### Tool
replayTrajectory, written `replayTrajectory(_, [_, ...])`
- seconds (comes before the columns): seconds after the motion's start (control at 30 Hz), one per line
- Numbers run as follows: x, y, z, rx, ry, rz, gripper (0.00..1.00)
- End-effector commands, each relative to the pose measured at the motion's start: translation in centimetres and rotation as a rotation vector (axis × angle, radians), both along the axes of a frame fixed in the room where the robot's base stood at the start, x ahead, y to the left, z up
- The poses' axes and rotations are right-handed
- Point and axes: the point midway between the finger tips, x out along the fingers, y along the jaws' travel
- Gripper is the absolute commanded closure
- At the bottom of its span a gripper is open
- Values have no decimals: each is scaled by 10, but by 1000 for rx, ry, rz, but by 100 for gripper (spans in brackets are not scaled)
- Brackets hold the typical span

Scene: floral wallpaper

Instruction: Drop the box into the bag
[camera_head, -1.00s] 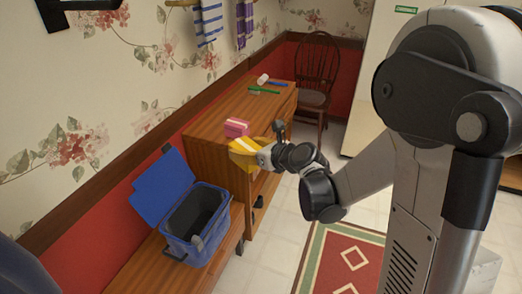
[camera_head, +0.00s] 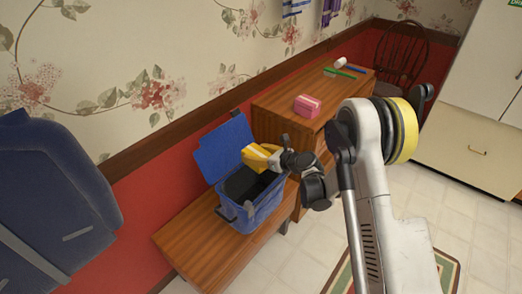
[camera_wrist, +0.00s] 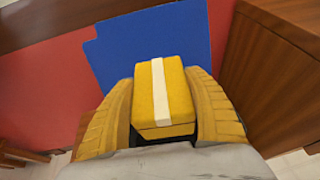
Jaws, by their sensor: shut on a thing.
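The yellow box with a white stripe (camera_wrist: 161,95) sits between the two yellow ribbed fingers of my gripper (camera_wrist: 165,110) in the wrist view. My gripper (camera_head: 261,157) is shut on it. In the head view the box and fingers blend together in yellow. The blue bag (camera_head: 263,211) stands on a low wooden bench with its lid (camera_head: 221,148) open and tilted back against the wall. My gripper holds the box over the bag's dark opening, near the lid. The lid also shows beyond the box in the wrist view (camera_wrist: 150,45). The bag's inside is partly hidden.
A wooden cabinet (camera_head: 275,125) stands right beside the bag, higher than the bench (camera_head: 190,248). A pink box (camera_head: 307,106), pens and a white roll (camera_head: 341,62) lie on it. A blue chair back (camera_head: 50,200) is at the left. A dark wooden chair (camera_head: 402,55) is behind.

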Motion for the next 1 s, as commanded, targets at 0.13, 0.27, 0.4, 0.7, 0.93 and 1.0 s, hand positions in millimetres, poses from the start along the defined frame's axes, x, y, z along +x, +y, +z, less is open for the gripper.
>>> replayTrajectory(0.13, [0, 0, -19, 0, 0, -1, 76])
replayTrajectory(0.27, [0, 0, -36, 0, 0, -1, 76])
replayTrajectory(0.4, [0, 0, -49, 0, 0, -1, 76])
replayTrajectory(0.7, [0, 0, -51, 0, 0, -1, 76])
replayTrajectory(0.93, [0, -1, -51, 0, 0, -1, 13])
replayTrajectory(1.0, [0, 0, -51, 0, 0, -1, 13])
